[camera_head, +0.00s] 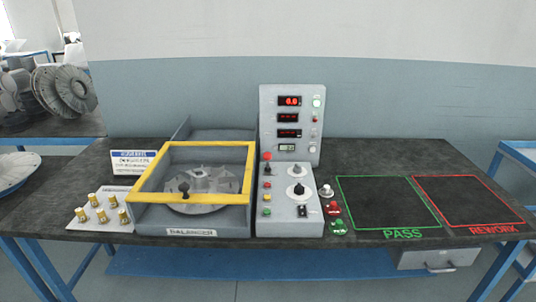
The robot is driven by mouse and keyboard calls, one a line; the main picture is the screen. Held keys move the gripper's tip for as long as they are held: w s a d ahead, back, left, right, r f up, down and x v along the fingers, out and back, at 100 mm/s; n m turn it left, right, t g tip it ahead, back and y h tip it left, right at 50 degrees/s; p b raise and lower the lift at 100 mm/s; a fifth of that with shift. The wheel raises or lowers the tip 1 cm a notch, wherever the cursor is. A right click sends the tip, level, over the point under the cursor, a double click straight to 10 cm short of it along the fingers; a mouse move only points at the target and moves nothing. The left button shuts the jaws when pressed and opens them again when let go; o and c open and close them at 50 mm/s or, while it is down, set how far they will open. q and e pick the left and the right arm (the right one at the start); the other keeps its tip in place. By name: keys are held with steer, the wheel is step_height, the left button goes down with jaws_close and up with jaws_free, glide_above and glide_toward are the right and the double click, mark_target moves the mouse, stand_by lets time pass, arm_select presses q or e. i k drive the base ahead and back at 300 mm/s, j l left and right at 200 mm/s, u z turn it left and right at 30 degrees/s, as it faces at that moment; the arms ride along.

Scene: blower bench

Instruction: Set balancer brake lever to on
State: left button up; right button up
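The balancer (192,232) is a grey box on the bench with a yellow-framed guard (195,143) over it. A finned grey rotor (204,190) lies inside. A black-knobbed handle (184,188) stands at the guard's front bar. To the right is a grey control box (290,230). A small upright piece with a red top (267,157) stands at its back left corner, and it looks lever-like. No readable label shows which part is the brake lever, and I cannot tell its setting. Neither of my grippers is in view.
An upright display panel (268,105) stands behind the control box. A tray (88,220) of several brass pieces lies at left. Green PASS (388,234) and red REWORK (470,230) outlines at right are empty. Red and green buttons (337,226) sit beside the control box.

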mark_target(267, 156)
steer(key=i+l, duration=0.15)
steer(key=l, duration=0.25)
steer(key=i+l, duration=0.15)
steer(key=l, duration=0.25)
steer(key=i+l, duration=0.15)
steer(key=l, duration=0.2)
steer(key=u, duration=0.05)
